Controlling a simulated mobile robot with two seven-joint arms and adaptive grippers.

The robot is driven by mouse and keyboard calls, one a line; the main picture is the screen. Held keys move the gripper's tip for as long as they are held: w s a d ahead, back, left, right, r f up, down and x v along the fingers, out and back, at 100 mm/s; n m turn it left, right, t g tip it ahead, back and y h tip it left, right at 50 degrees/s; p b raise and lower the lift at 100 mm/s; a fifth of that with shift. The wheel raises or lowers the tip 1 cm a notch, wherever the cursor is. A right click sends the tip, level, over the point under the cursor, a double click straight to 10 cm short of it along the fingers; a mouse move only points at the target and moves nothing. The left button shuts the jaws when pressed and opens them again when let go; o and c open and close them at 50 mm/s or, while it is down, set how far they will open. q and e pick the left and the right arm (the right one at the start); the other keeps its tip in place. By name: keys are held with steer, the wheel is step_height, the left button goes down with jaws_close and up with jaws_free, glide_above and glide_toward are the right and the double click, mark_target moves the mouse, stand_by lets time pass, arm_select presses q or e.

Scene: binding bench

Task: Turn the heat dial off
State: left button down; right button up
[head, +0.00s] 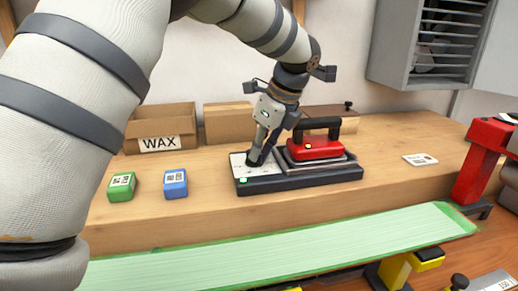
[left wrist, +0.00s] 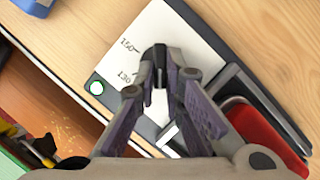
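The iron's base (head: 300,182) is a dark tray on the bench, with a white dial plate (head: 240,160) at its left end. In the left wrist view the plate (left wrist: 155,28) shows the printed marks 150 and 130. A small green light (left wrist: 97,87) glows at its corner. My left gripper (left wrist: 160,72) points down over the plate, its fingertips close together around a narrow dark piece that looks like the heat dial's knob (left wrist: 160,52). The fingers hide most of the dial, so its setting cannot be read. My right gripper is not in view.
A red iron (head: 315,148) with a black handle rests close right of my gripper. Green (head: 122,187) and blue (head: 175,184) blocks, a WAX box (head: 160,130) and another cardboard box (head: 228,123) stand left. A long green-edged board (head: 270,245) lies in front.

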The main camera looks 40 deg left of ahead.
arm_select(q)
steer(key=shift+w+n, duration=0.1)
steer(key=shift+n, duration=0.2)
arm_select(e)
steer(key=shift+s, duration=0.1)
arm_select(q)
steer(key=n, duration=0.2)
steer(key=n+g+b, duration=0.1)
steer(key=n, duration=0.1)
steer(key=shift+w+a+f+g+h, duration=0.1)
steer(key=shift+w+f+g+h, duration=0.1)
steer(key=shift+g+h, duration=0.1)
steer(key=shift+w+r+n+g+h+b, duration=0.15)
steer(key=shift+n+g+h+b, duration=0.3)
steer(key=shift+n, duration=0.95)
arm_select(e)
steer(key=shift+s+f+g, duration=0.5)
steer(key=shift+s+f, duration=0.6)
arm_select(q)
steer(key=c, duration=1.7)
jaws_free()
steer(key=shift+r, duration=0.1)
